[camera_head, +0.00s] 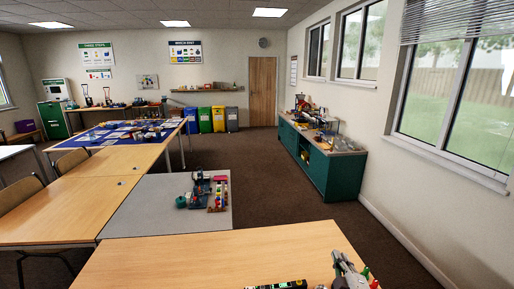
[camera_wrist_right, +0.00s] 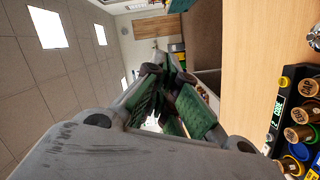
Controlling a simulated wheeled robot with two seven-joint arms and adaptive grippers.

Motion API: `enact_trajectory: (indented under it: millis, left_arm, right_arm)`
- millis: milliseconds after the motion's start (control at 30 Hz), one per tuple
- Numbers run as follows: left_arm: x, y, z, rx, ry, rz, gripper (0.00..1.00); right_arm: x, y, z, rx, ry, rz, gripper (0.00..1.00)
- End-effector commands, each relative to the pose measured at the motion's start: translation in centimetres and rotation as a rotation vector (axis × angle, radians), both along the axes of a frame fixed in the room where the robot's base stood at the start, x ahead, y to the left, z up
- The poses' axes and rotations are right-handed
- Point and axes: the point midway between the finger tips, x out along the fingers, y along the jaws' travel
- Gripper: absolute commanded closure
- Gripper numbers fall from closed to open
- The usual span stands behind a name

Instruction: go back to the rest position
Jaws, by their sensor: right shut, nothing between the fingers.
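My right gripper (camera_head: 345,266) shows at the bottom right of the head view, above the near wooden table (camera_head: 215,254), close to its right end. In the right wrist view its green-padded fingers (camera_wrist_right: 170,90) are drawn together with nothing held between them. The wooden tabletop also shows at the right of the wrist view (camera_wrist_right: 265,40). My left gripper is in neither view.
A black device with a green display (camera_head: 278,285) lies on the near table; it also shows in the wrist view (camera_wrist_right: 283,110), beside several labelled round pieces (camera_wrist_right: 300,134). A grey table (camera_head: 150,205) with small items stands beyond. A green cabinet (camera_head: 318,165) lines the right wall.

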Motion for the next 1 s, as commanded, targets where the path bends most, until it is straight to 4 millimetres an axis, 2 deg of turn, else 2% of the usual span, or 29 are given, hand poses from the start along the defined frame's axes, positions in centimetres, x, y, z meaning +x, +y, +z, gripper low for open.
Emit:
enact_trajectory:
  millis: [200, 467, 633, 800, 1000]
  left_arm:
    - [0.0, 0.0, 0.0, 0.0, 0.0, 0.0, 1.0]
    - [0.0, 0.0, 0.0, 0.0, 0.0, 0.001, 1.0]
    - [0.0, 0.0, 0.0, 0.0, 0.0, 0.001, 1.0]
    - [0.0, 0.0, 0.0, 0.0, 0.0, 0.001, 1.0]
    - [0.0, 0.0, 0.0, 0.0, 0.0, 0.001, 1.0]
  right_arm:
    - [-2.9, -1.8, -2.4, 0.209, 0.14, -0.165, 1.0]
    - [-7.6, -2.4, -6.0, 0.434, 0.35, -0.33, 1.0]
    - [-11.3, -1.7, -8.4, 0.566, 0.509, -0.417, 1.0]
    - [-15.5, -0.1, -10.2, 0.685, 0.682, -0.484, 1.0]
    - [-19.4, 1.7, -11.2, 0.777, 0.842, -0.525, 1.0]
